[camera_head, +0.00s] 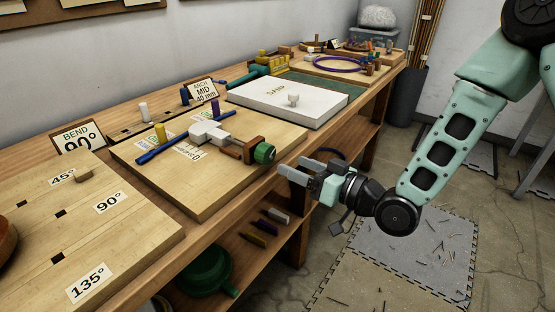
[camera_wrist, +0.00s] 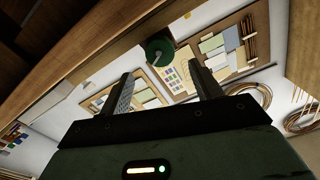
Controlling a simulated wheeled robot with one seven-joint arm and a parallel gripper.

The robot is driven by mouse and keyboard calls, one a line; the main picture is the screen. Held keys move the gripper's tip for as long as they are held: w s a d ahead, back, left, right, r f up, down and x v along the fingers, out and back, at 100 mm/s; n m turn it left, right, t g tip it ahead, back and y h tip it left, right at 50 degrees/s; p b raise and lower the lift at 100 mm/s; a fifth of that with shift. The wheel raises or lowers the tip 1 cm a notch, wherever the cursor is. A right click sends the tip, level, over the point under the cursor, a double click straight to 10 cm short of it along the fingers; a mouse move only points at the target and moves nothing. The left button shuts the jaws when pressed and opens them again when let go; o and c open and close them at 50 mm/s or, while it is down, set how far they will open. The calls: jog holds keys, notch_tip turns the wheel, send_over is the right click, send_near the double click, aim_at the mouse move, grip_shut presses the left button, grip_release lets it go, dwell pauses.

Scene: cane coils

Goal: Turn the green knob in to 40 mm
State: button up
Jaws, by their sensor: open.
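The green knob (camera_head: 265,153) sits at the front right end of a small clamp-like fixture (camera_head: 208,133) on a wooden board, near the bench's front edge. A wooden block (camera_head: 250,148) stands just behind the knob. My gripper (camera_head: 293,168) is open and empty, just off the bench edge, right of and a little below the knob, not touching it. In the wrist view the knob (camera_wrist: 160,48) shows beyond the fingertips (camera_wrist: 162,72), between them. A sign reading "ARCH MID 40 mm" (camera_head: 203,91) stands behind the fixture. The knob's setting cannot be read.
A white slab (camera_head: 275,108) lies right of the fixture. The angle board (camera_head: 130,225) is at left. A lower shelf (camera_head: 255,250) lies under the bench. The space in front of the bench near my gripper is clear.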

aim_at(270, 155)
jog(key=x, duration=0.6)
jog(key=shift+c, duration=0.3)
jog(key=c, duration=0.9)
